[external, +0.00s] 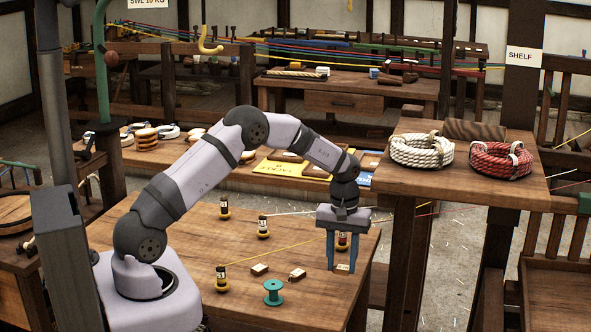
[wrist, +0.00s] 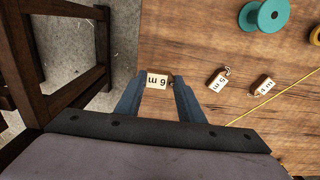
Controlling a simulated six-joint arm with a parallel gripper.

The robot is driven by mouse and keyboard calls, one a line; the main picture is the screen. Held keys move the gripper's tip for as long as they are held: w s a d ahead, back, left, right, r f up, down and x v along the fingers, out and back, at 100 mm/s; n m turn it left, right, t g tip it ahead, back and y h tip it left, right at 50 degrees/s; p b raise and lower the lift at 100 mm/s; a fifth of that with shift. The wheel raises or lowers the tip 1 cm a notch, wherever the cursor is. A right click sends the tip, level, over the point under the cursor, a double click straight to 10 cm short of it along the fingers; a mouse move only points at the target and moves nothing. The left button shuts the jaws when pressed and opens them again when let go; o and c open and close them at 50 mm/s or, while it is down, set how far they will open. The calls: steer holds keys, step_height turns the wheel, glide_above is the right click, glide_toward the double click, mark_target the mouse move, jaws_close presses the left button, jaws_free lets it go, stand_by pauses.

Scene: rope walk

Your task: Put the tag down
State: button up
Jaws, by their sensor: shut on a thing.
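My gripper (external: 341,266) points straight down over the front right part of the wooden table (external: 180,223). Its blue fingers are shut on a small pale tag with dark lettering (external: 342,268). In the wrist view the tag (wrist: 157,81) sits between the two fingertips (wrist: 159,79), its lettered face toward the camera. The tag is at or just above the table top; I cannot tell whether it touches. Two similar tags lie on the table to its left, one nearer (external: 297,274) and one farther away (external: 260,269). They also show in the wrist view (wrist: 219,80).
A green spool (external: 273,291) stands left of the gripper. Yellow-based pegs (external: 222,279) carry stretched cords across the table. A shelf with white (external: 421,150) and red (external: 501,160) rope coils stands at right. The table's right edge is close to the gripper.

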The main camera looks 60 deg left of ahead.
mark_target(341, 268)
steer(key=shift+f+p, duration=0.4)
steer(key=shift+f, duration=1.5)
steer(key=shift+f, duration=0.15)
steer(key=o, duration=1)
step_height(341, 268, up, 12)
steer(key=shift+f+b, duration=0.15)
steer(key=shift+b, duration=1.05)
steer(key=shift+r, duration=0.35)
